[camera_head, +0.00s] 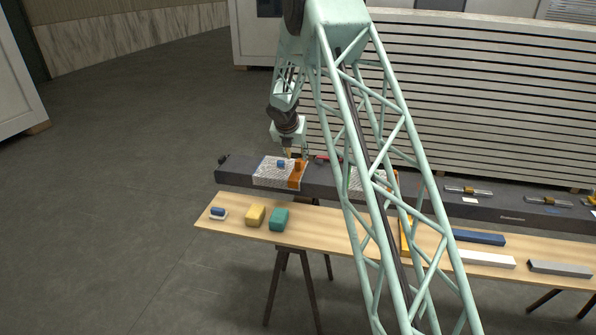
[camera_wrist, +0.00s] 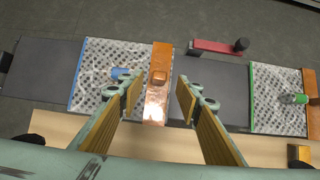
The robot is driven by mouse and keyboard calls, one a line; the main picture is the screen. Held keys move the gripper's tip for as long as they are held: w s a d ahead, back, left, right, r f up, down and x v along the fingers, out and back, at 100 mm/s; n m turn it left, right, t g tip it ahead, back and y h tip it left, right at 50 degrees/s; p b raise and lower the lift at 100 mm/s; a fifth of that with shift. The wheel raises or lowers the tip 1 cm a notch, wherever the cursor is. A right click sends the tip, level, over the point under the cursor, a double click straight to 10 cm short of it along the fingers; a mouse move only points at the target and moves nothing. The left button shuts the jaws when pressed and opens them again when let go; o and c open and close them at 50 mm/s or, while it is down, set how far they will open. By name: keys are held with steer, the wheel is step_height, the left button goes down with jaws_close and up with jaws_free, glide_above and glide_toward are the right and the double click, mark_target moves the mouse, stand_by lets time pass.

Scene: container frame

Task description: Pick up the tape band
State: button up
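A shiny copper-orange band (camera_wrist: 157,105), which looks like the tape band, lies across the dark beam (camera_wrist: 215,90) at the right edge of a patterned white sheet (camera_wrist: 95,60). In the head view the band (camera_head: 295,182) shows on the beam's left part. My gripper (camera_wrist: 157,88) is open and empty, its two fingers apart on either side of the band in the wrist picture. In the head view my gripper (camera_head: 288,153) is just above the sheet and band. Its exact height above them is unclear.
A blue piece (camera_wrist: 120,73) lies on the sheet. A red bar with a dark knob (camera_wrist: 217,46) lies behind the beam. A second patterned sheet (camera_wrist: 275,85) is at right. The wooden bench (camera_head: 330,225) in front holds yellow (camera_head: 255,215) and green (camera_head: 279,219) blocks.

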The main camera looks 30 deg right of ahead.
mark_target(298, 161)
steer(key=shift+x, duration=0.9)
steer(key=shift+b+x, duration=0.55)
steer(key=shift+x, duration=2.05)
steer(key=shift+s+a, duration=0.1)
steer(key=shift+c, duration=0.8)
steer(key=c, duration=0.6)
steer(key=shift+c, duration=0.2)
